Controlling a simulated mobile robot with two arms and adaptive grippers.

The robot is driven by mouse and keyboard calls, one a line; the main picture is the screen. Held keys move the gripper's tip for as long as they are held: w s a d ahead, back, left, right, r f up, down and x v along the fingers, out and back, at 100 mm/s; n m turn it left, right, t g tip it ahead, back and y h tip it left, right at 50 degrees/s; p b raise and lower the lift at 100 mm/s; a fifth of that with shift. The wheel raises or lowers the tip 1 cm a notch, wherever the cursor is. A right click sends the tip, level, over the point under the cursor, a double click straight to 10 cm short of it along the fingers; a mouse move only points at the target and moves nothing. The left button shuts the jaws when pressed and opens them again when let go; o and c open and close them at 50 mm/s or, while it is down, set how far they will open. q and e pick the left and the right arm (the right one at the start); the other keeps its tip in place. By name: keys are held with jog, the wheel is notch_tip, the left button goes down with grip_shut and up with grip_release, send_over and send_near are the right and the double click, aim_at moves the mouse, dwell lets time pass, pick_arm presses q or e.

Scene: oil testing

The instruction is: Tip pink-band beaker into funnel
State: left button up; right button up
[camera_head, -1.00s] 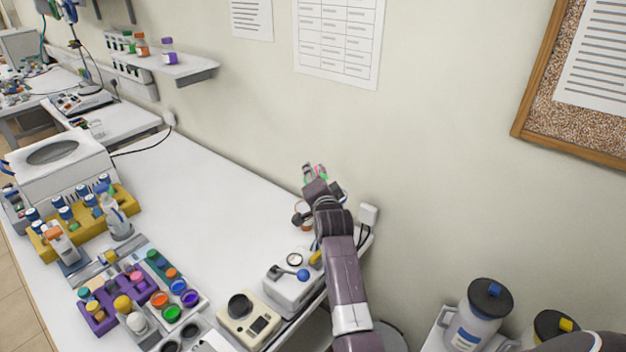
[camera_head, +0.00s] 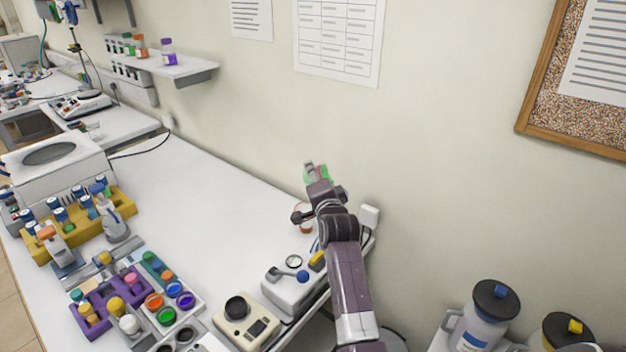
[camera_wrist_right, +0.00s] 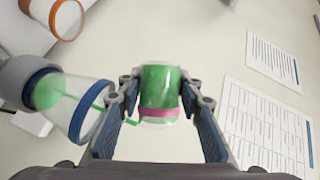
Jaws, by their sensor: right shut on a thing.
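The pink-band beaker (camera_wrist_right: 160,92) holds green liquid and sits between the two fingers of my right gripper (camera_wrist_right: 159,98), which is shut on it. The pink band is at the end nearer my wrist in the right wrist view. A clear funnel-shaped vessel (camera_wrist_right: 75,108) with a blue rim and green inside lies left of the beaker. Thin green streaks show between the two, partly hidden by the left finger. In the head view my right gripper (camera_head: 318,182) is near the wall, and the green of the beaker (camera_head: 325,174) shows partly. My left gripper is out of view.
An orange-rimmed cup (camera_head: 305,224) stands close below the gripper. A white device with a blue knob (camera_head: 291,284) sits at the bench's front right. The middle of the white bench (camera_head: 200,215) is clear. Racks and vials fill its left side. The wall is close behind.

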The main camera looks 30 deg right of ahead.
aim_at(321, 169)
jog(key=shift+r+m+t+b, duration=0.3)
jog(key=shift+m+b, duration=0.4)
jog(key=shift+b, duration=0.45)
jog(key=shift+s+d+r+m+t+b, duration=0.15)
jog(key=shift+r+m+t+b, duration=0.15)
jog(key=shift+m, duration=0.2)
jog(key=shift+s+d+r+m+t, duration=0.15)
jog(key=shift+r+m+t, duration=0.2)
jog(key=shift+m, duration=0.55)
jog(key=shift+s+d+r+m+t+h+b, duration=0.1)
jog(key=shift+d+r+m+t+h+b, duration=0.15)
jog(key=shift+m, duration=0.35)
jog(key=shift+s+d+r+m+t+h+b, duration=0.15)
jog(key=shift+m+b, duration=0.2)
jog(key=shift+m, duration=0.25)
jog(key=shift+d+r+m+t+h+b, duration=0.1)
jog(key=shift+r+m+t+b, duration=0.15)
jog(key=shift+m, duration=0.35)
jog(key=shift+r, duration=0.1)
